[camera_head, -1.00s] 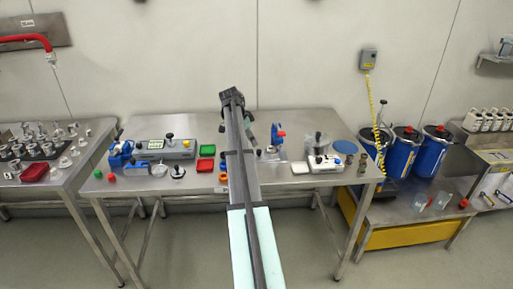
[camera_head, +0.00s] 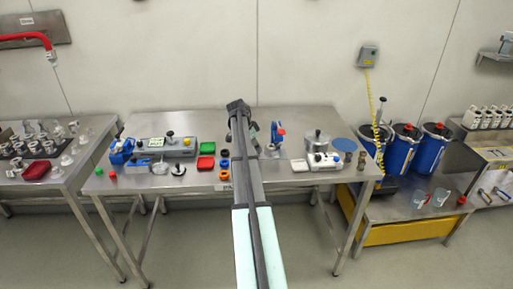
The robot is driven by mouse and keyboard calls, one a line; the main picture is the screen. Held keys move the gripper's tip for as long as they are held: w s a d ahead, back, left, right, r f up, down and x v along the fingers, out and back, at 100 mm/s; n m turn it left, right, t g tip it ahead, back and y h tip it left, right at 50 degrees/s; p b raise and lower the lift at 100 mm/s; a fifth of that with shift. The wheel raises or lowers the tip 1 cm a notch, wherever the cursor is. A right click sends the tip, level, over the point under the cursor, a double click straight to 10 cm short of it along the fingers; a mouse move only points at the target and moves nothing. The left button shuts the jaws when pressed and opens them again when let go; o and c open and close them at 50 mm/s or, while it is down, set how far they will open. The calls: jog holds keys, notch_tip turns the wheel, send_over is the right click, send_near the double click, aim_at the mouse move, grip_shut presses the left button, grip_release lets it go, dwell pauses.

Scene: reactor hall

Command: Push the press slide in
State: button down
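A small upright device (camera_head: 279,133) with a blue upper part stands on a light base at the back middle of the steel table. It may be the press; its slide is too small to make out. A second blue device (camera_head: 121,151) stands at the table's left end. My arm reaches up the middle of the picture and bends over the table. My gripper (camera_head: 252,138) seems to be the dark part just right of the arm, left of the upright device and apparently apart from it. The arm hides most of it, and its fingers cannot be told.
Left of the arm are a grey unit with a display (camera_head: 166,143), green (camera_head: 207,148) and red (camera_head: 205,163) trays and several coloured rings. Right of the upright device stand a metal pot (camera_head: 317,140), a white unit (camera_head: 324,162) and a blue disc (camera_head: 344,145).

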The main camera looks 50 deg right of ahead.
aim_at(266, 148)
jog(key=shift+s+d+b, duration=0.5)
jog(key=shift+s+d, duration=0.6)
jog(key=shift+s, duration=0.1)
jog(key=c, duration=0.9)
grip_release()
jog(key=shift+s+d, duration=0.1)
jog(key=shift+s, duration=0.05)
jog(key=shift+c, duration=0.2)
jog(key=v, duration=1.2)
